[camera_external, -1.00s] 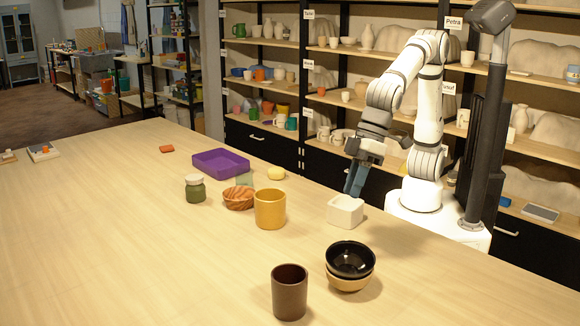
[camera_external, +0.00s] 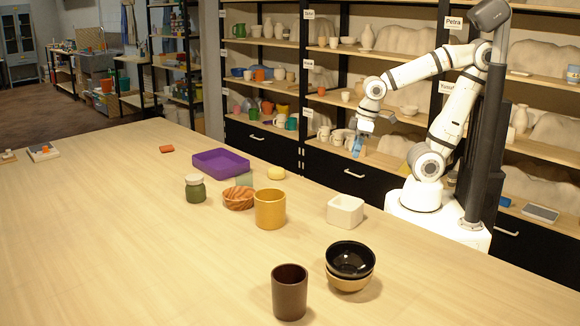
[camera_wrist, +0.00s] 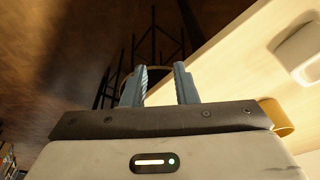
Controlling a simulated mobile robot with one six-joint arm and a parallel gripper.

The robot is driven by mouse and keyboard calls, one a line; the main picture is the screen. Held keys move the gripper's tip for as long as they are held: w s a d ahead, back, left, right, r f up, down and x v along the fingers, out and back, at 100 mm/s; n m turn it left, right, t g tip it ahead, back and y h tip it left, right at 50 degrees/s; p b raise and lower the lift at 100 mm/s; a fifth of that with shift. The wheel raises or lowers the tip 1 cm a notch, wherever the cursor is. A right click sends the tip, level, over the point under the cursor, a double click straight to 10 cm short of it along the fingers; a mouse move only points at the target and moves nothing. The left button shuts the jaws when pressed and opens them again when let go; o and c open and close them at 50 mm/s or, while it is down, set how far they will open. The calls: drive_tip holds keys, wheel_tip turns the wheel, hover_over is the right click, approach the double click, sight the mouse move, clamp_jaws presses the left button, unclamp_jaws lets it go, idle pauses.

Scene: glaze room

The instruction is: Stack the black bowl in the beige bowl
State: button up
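The black bowl (camera_external: 350,257) sits inside the beige bowl (camera_external: 348,283), upright, near the right front of the table. Only the outer wall of the beige bowl shows below the black one. My gripper (camera_external: 358,146) is raised well behind the bowls, beyond the table's far edge, and apart from them. In the wrist view its two blue-grey fingers (camera_wrist: 160,88) are spread with nothing between them. The bowls are not clearly visible in the wrist view.
A dark brown cup (camera_external: 289,292) stands left of the bowls. A white square bowl (camera_external: 345,211) stands behind them.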

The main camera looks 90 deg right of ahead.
drive_tip(key=c, duration=0.4)
drive_tip(key=shift+w+a+r, duration=0.1)
drive_tip(key=shift+w+a, duration=0.1)
drive_tip(key=shift+a, duration=0.05)
clamp_jaws()
drive_tip(key=w+a+r+m+g+y+p, duration=0.1)
drive_tip(key=w+a+m+y, duration=0.1)
drive_tip(key=w+a, duration=0.35)
drive_tip(key=w+a+r+m+y+p, duration=0.1)
drive_tip(key=w+a+r+m, duration=0.1)
drive_tip(key=a, duration=0.6)
drive_tip(key=m+g+y+p, duration=0.35)
drive_tip(key=m+y, duration=0.25)
drive_tip(key=m, duration=0.5)
approach(353, 279)
drive_tip(key=x, duration=0.6)
drive_tip(key=shift+d+f, duration=0.25)
drive_tip(key=shift+f, duration=0.1)
